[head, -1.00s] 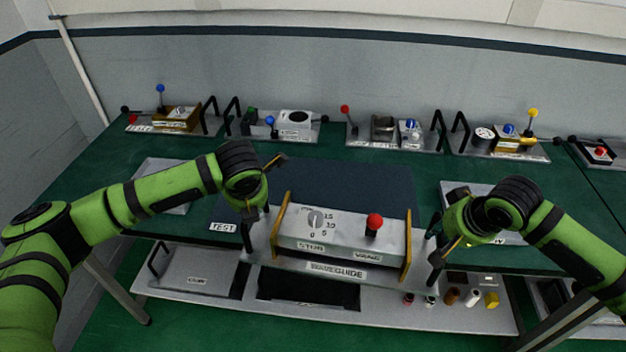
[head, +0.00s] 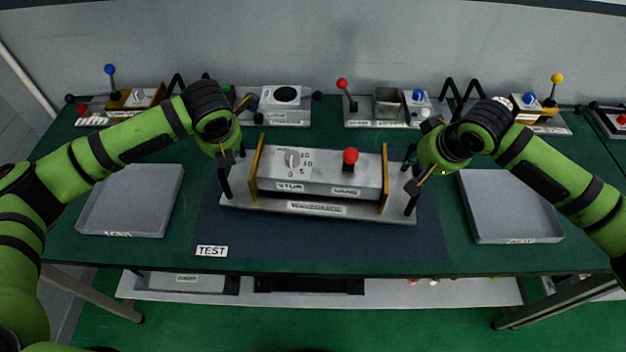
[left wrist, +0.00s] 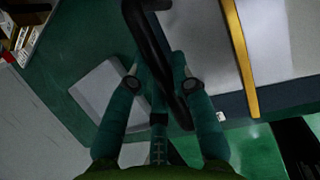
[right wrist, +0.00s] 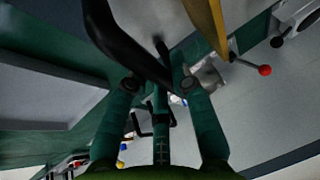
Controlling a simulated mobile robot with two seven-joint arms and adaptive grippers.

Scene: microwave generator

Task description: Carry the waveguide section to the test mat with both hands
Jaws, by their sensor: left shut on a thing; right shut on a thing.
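The waveguide section (head: 318,207) is a grey box on a flat base plate, with yellow end plates, a dial and a red-knobbed lever. In the head view it is over the dark test mat (head: 320,240), which bears a TEST label. I cannot tell whether its base touches the mat. My left gripper (head: 226,172) is shut on the black handle at its left end; the handle (left wrist: 155,60) crosses the fingers in the left wrist view. My right gripper (head: 412,180) is shut on the right-end handle, also seen in the right wrist view (right wrist: 120,45).
A grey tray (head: 132,205) lies left of the mat and another tray (head: 510,208) lies right of it. Several modules with knobbed levers stand along the back, including one with a round black top (head: 286,100). A lower shelf (head: 440,292) runs under the front edge.

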